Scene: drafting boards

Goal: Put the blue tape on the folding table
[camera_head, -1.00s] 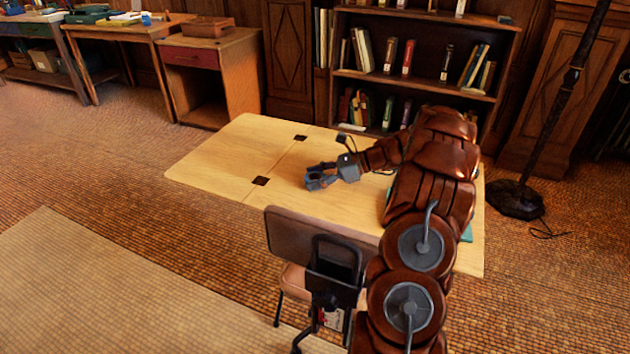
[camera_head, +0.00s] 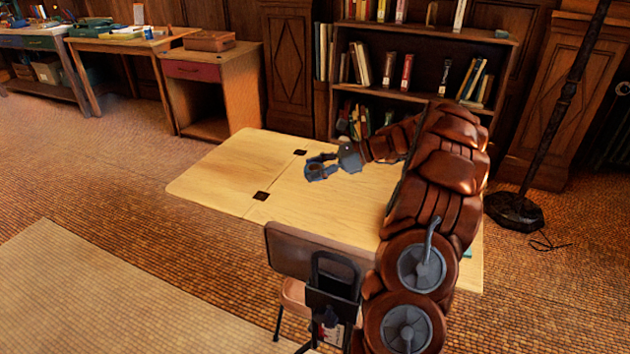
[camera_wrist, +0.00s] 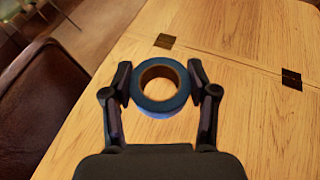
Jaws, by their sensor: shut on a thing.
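My gripper (camera_head: 320,170) is shut on the blue tape (camera_wrist: 160,106), a roll with a tan inner core. In the wrist view the roll sits between the two fingers, with a finger on each side. The folding table (camera_head: 215,185) is a pale wooden top with dark hinge plates, and it lies below my gripper. The tabletop also fills much of the wrist view (camera_wrist: 265,125). The tape appears to be held above the tabletop; the exact gap is hard to tell. In the head view the tape is mostly hidden by the fingers.
A chair (camera_head: 300,250) with a dark holder on its back stands at the table's near edge. A bookshelf (camera_head: 425,95) stands behind the table and a dark floor lamp (camera_head: 515,210) to the right. The table's left part is bare. My arm covers its right part.

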